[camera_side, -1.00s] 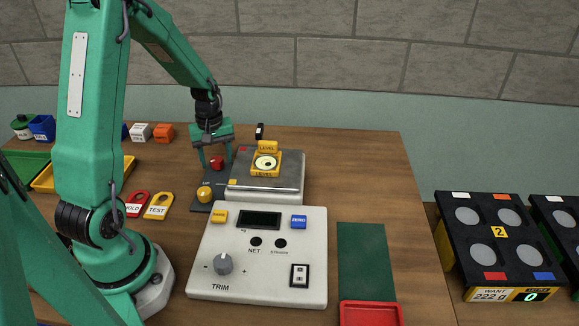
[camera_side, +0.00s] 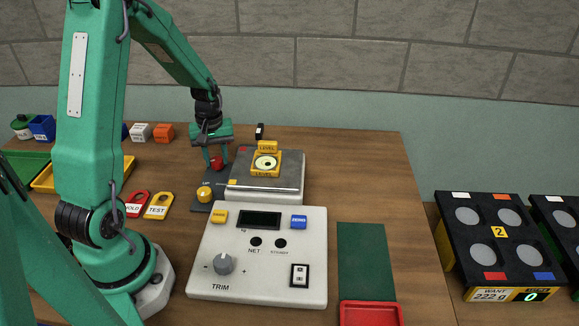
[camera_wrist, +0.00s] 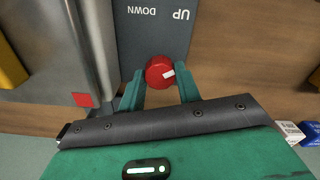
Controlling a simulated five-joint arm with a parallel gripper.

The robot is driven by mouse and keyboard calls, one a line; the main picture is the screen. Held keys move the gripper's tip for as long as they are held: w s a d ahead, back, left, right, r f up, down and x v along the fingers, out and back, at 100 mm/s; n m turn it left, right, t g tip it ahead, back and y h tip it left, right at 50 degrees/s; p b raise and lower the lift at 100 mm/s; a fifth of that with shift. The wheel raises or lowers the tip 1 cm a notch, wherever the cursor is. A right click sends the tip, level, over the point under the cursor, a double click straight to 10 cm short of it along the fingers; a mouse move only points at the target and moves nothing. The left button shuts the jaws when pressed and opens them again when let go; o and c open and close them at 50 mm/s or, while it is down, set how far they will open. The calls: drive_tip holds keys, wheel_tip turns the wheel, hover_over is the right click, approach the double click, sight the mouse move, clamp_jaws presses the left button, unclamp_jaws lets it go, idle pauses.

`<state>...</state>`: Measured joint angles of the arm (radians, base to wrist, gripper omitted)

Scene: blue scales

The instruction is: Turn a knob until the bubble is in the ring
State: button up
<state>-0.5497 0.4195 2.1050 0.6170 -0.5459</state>
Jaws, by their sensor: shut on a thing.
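A red knob (camera_side: 217,162) stands on a dark plate left of the scale. My gripper (camera_side: 216,160) is lowered over it, and in the wrist view my gripper (camera_wrist: 160,88) has its two green fingers on either side of the red knob (camera_wrist: 160,71), shut on it. A white mark shows on the knob's top. A yellow knob (camera_side: 205,194) stands nearer on the same plate, which reads UP and DOWN in the wrist view. The yellow level (camera_side: 266,173) sits on the scale's metal pan. Its dark bubble is too small to place surely against the ring.
The white scale console (camera_side: 262,270) with a grey trim knob stands in front of the pan (camera_side: 290,169). HOLD and TEST tags (camera_side: 158,205) lie to the left. A green mat (camera_side: 365,255) and red tray (camera_side: 370,314) lie right of the console.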

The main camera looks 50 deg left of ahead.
sight(217, 159)
drive_tip(key=m, duration=0.8)
drive_tip(key=shift+m, duration=0.3)
idle(0.4)
drive_tip(key=o, duration=1)
drive_tip(key=shift+c, duration=0.2)
drive_tip(key=shift+r, duration=0.1)
drive_tip(key=shift+r, duration=3.85)
